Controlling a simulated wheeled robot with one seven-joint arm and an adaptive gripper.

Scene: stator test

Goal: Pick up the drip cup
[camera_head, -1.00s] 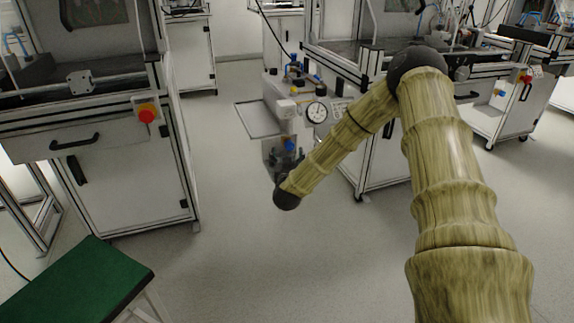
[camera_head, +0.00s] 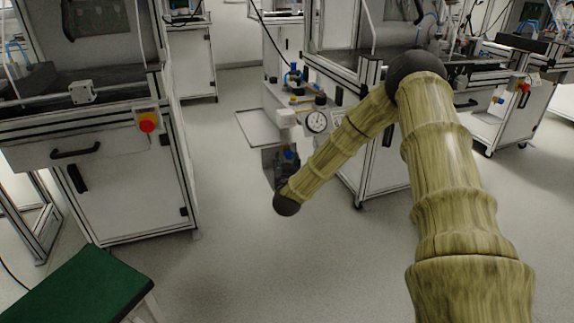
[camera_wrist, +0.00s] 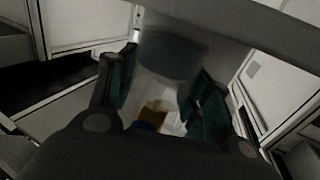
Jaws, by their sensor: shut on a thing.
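My gripper (camera_wrist: 160,95) has its two dark fingers with green pads on either side of a grey, smooth, rounded thing, which I take to be the drip cup (camera_wrist: 172,55). The gripper is shut on it, though the dim wrist view blurs the contact. In the head view my gripper (camera_head: 287,168) is small and dark, in front of the bench machine with the dial gauge (camera_head: 317,122). A greyish see-through shape beside it, probably the cup (camera_head: 267,164), shows at its left. My wrist hides part of this area.
A workstation cabinet (camera_head: 130,195) with a red button stands at left, a green-topped stool (camera_head: 80,285) at lower left. Another workstation (camera_head: 375,165) stands behind my arm. The floor (camera_head: 235,245) between is clear.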

